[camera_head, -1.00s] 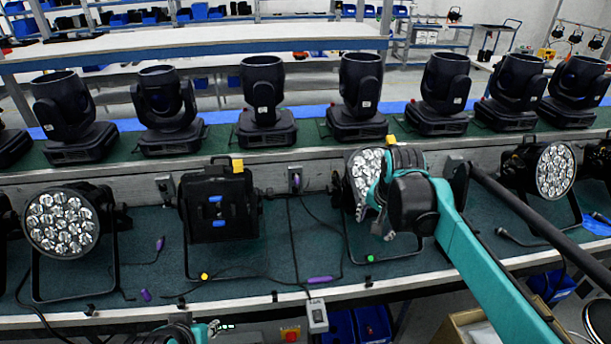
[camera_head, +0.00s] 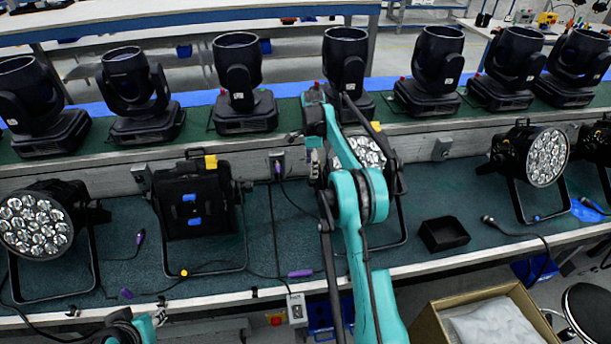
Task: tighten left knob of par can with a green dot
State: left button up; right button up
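The middle par can (camera_head: 365,150) stands on the green bench with its lens cluster facing me. My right arm crosses in front of it and hides much of it. The green dot seen earlier at its foot is hidden now. My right gripper (camera_head: 314,150) is at the can's left side, near where its left knob would be. I cannot make out the knob, contact, or the finger opening. My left arm shows only partly at the bottom left edge, away from the cans; its fingertips are not visible.
A black par can with a yellow dot (camera_head: 183,272) stands left of the middle one. Other par cans (camera_head: 35,222) (camera_head: 546,156) stand at both ends. Moving-head lights line the shelf behind.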

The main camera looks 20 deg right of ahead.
aim_at(312, 180)
notch_tip(312, 180, down, 7)
jog(key=shift+r+b, duration=0.15)
jog(key=shift+b, duration=0.55)
jog(key=c, duration=1.2)
